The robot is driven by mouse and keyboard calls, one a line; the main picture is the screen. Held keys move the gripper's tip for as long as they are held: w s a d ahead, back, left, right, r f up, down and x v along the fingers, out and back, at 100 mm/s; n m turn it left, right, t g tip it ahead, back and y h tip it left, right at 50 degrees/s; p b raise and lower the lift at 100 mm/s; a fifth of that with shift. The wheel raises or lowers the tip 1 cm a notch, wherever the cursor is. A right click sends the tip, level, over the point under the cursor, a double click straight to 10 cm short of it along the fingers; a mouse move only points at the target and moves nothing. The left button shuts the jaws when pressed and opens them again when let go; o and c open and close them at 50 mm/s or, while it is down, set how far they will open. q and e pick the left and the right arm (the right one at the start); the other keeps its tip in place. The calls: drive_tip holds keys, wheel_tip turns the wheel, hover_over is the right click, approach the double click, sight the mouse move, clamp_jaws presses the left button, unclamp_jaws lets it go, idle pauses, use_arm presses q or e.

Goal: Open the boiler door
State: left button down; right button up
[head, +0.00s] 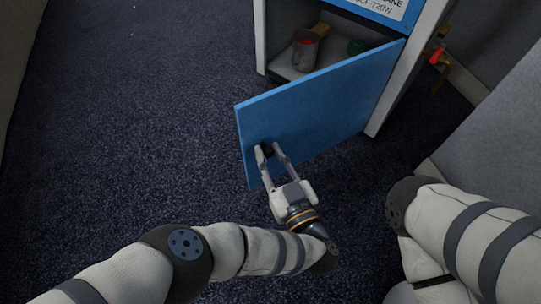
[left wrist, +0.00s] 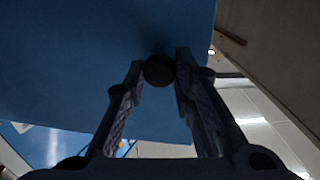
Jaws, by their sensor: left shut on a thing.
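The blue boiler door (head: 318,103) stands swung outward from the boiler cabinet (head: 398,85), with its inside visible behind it. A dark round knob (head: 266,150) sits on the door's front face near its left edge. My left gripper (head: 268,149) is shut on the knob. In the left wrist view, the two fingers (left wrist: 159,75) hold the round dark knob (left wrist: 158,70) between their tips, against the blue door (left wrist: 80,60). My right arm shows at the lower right of the head view, but its gripper is out of view.
Inside the cabinet are a grey cup-like item with red in it (head: 305,50) and a green item (head: 357,46). A red-handled valve (head: 437,56) is on the cabinet's right. Grey panels stand at the right. Dark carpet (head: 130,110) is clear on the left.

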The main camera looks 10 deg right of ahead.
use_arm(q)
drive_tip(key=c, duration=1.3)
unclamp_jaws()
drive_tip(key=shift+c, duration=0.2)
